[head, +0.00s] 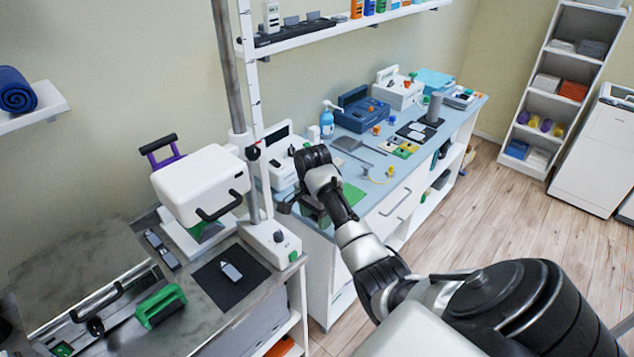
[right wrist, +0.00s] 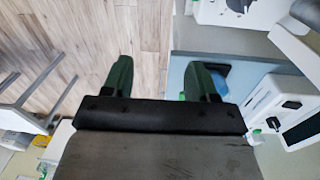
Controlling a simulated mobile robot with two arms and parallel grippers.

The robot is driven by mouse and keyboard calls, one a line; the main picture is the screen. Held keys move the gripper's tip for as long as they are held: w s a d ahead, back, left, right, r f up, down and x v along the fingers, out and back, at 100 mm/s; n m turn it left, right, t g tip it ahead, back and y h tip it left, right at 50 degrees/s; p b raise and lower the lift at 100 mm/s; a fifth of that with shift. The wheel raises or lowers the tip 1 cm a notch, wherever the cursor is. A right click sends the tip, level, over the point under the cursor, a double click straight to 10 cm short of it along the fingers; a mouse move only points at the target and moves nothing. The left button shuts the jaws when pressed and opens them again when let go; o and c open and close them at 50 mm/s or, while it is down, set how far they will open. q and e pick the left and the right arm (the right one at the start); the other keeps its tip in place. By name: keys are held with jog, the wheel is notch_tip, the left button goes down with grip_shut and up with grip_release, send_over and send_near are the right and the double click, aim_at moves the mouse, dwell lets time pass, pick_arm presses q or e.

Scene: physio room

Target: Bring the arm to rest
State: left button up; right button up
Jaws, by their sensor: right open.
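My right arm reaches from the lower right of the head view to the near end of the blue-topped counter (head: 362,205). My right gripper (head: 305,205) is there, dark and partly hidden by its own wrist. In the right wrist view its two green fingers (right wrist: 160,80) stand wide apart with nothing between them. Behind the fingers show the wood floor and an edge of the blue counter top. My left gripper is not in view.
White machines (head: 285,160) stand close by the right gripper. A white boxy device (head: 200,184) stands left on a grey marbled bench (head: 215,317). A shelf (head: 340,28) hangs above. Open wood floor (head: 480,225) lies to the right, before a shelf rack (head: 547,90).

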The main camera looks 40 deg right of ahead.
jog(key=shift+s+r, duration=0.1)
jog(key=shift+s, duration=0.05)
dwell(0.5)
jog(key=s+a+f+n+h+b, duration=0.1)
jog(key=s+a+f+n+b, duration=0.3)
jog(key=f, duration=0.9)
jog(key=s+a+f+n+b, duration=0.1)
jog(key=s+a+f+n, duration=0.15)
jog(key=s+f, duration=0.7)
jog(key=s+a+f+n+h+b, duration=0.15)
jog(key=f+n, duration=0.25)
jog(key=f, duration=1.2)
jog(key=s+a+f+n+b, duration=0.1)
jog(key=s+a+f+n, duration=0.2)
jog(key=s, duration=0.6)
jog(key=s+a+f+n+t+y+b, duration=0.1)
jog(key=s+a+f+n+b, duration=0.1)
jog(key=s+a+f, duration=0.3)
jog(key=s+a+f+n+y+b, duration=0.1)
jog(key=s+f+n, duration=0.4)
jog(key=s, duration=0.9)
notch_tip(320, 180, down, 4)
jog(key=a+b, duration=0.1)
jog(key=a, duration=0.1)
jog(key=shift+s+a+t, duration=0.2)
jog(key=shift+a+t, duration=0.1)
jog(key=shift+a, duration=0.1)
jog(key=shift+r+y, duration=0.1)
jog(key=shift+y, duration=0.15)
